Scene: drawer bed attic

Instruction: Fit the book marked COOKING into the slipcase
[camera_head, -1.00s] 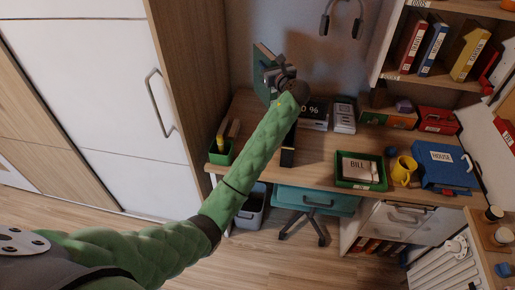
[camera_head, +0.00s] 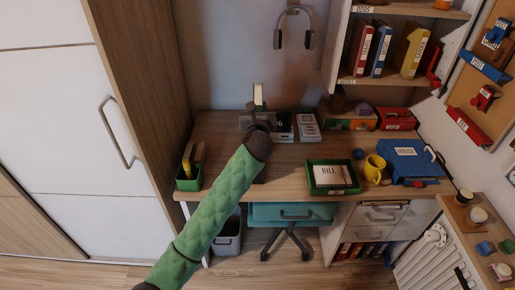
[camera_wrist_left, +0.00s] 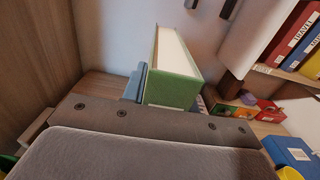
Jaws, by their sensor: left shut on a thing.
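My left gripper (camera_head: 258,122) is shut on a green book (camera_head: 258,97), over the back of the desk. In the left wrist view the book (camera_wrist_left: 174,82) stands up beyond the gripper, green cover and spine outside and pale page edges facing up. No COOKING lettering is readable on it. A blue-grey block (camera_wrist_left: 134,86) shows just behind and left of the book; I cannot tell whether it is the slipcase, or whether the book touches it. My gripper and arm hide the desk below the book. My right gripper is not in view.
The desk (camera_head: 260,186) also bears a green pen box (camera_head: 188,183), a BILL tray (camera_head: 332,190), a yellow mug (camera_head: 375,165) and a blue HOUSE binder (camera_head: 405,160). A shelf (camera_head: 365,82) with several books hangs at upper right. Headphones (camera_head: 294,30) hang on the wall.

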